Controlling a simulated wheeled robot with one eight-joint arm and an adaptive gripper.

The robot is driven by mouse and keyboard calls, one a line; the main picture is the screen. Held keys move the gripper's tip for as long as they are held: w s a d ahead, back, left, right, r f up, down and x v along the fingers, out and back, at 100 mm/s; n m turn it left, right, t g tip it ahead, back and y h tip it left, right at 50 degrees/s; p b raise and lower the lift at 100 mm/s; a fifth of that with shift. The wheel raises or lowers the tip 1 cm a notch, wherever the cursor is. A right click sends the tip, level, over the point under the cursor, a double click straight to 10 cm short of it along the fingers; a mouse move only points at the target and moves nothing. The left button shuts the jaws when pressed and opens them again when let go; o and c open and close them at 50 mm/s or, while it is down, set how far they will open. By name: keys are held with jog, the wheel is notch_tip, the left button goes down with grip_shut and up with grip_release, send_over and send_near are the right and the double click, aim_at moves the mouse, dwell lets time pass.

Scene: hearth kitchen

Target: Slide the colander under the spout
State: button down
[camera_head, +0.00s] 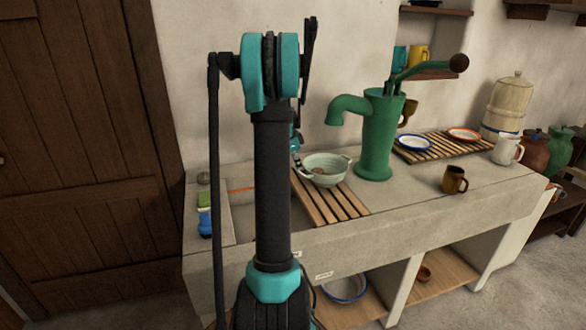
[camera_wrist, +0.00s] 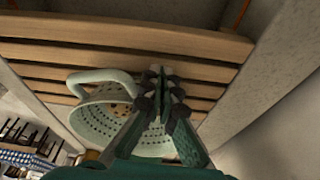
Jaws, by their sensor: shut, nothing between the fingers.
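The colander (camera_head: 326,169) is a pale green bowl with holes and loop handles. It sits upright on a slatted wooden rack (camera_head: 322,209) in the sink, to the left of the green pump. The pump's spout (camera_head: 335,115) opens downward above the colander's right side in the head view. The colander also shows in the wrist view (camera_wrist: 90,125), partly hidden by my gripper (camera_wrist: 162,75). My gripper is shut and empty, with its fingertips at the colander's side; I cannot tell whether they touch it. In the head view my arm hides most of the gripper.
A brown mug (camera_head: 454,180) stands on the counter to the right. A second slatted rack (camera_head: 412,155) holds plates, with a white mug (camera_head: 507,150) beside it. A sponge and blue bottle (camera_head: 205,222) stand at the left. The pump body (camera_head: 379,140) rises close to the colander.

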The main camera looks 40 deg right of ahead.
jog(key=shift+s+d, duration=0.1)
jog(key=shift+d, duration=0.1)
jog(key=shift+s+d, duration=0.25)
jog(key=shift+d, duration=0.35)
jog(key=shift+s+d, duration=0.25)
jog(key=shift+d, duration=0.3)
